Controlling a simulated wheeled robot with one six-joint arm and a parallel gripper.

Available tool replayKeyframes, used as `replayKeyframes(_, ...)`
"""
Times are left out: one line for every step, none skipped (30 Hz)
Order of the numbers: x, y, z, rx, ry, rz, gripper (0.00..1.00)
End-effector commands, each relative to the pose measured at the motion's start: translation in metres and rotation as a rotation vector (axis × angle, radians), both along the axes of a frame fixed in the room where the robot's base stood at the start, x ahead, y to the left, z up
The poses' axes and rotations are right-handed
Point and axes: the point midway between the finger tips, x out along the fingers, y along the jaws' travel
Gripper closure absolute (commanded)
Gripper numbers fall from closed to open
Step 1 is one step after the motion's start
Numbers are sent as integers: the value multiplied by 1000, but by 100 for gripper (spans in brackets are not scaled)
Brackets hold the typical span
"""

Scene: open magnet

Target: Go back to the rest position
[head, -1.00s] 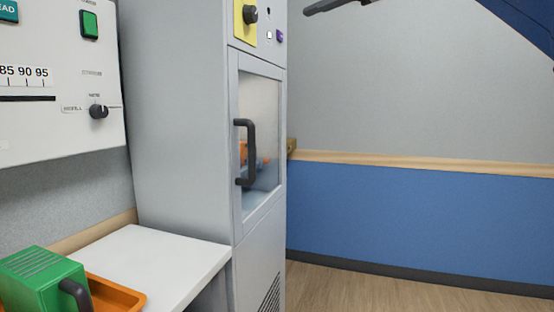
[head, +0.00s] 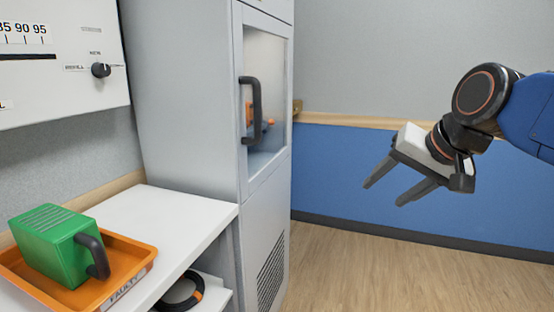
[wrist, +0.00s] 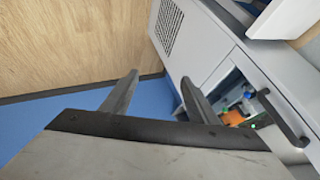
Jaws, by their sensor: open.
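My gripper (head: 384,187) is at the right of the head view, in free air in front of the blue wall panel. Its two dark fingers are spread apart and point down to the left, with nothing between them. In the wrist view my gripper (wrist: 158,88) also shows open and empty. The grey cabinet (head: 185,100) stands left of my gripper, clear of the fingers. Its windowed door looks shut, with a black handle (head: 252,110). Orange and blue things show dimly behind the glass.
A white counter (head: 180,210) at the left holds an orange tray (head: 130,262) with a green box (head: 57,245) in it. A black ring (head: 180,292) lies on a shelf below. A white panel (head: 60,90) hangs above. The wood floor (head: 370,270) at right is clear.

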Motion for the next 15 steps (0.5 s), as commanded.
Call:
replayKeyframes(-17, -7, -28, -49, 19, 21, 46)
replayKeyframes(-25, -11, -44, -79, 30, 37, 46)
replayKeyframes(-37, -16, -65, -119, 45, 58, 46)
replayKeyframes(-46, -20, -81, -150, 56, 74, 46)
replayKeyframes(-55, -24, -97, -178, 67, 91, 46)
replayKeyframes(-67, -29, -117, -215, 84, 115, 46)
replayKeyframes(-76, -33, -131, -243, 95, 133, 46)
replayKeyframes(-84, -37, -145, -267, 107, 149, 46)
replayKeyframes(-95, -41, -162, -299, 120, 171, 46)
replayKeyframes(-102, -44, -174, -320, 129, 186, 46)
replayKeyframes(-108, -47, -184, -339, 138, 200, 46)
replayKeyframes(-116, -50, -196, -361, 148, 218, 46)
replayKeyframes(-121, -52, -204, -375, 155, 229, 46)
replayKeyframes(-125, -54, -211, -388, 161, 239, 46)
replayKeyframes(-130, -56, -218, -401, 168, 251, 46)
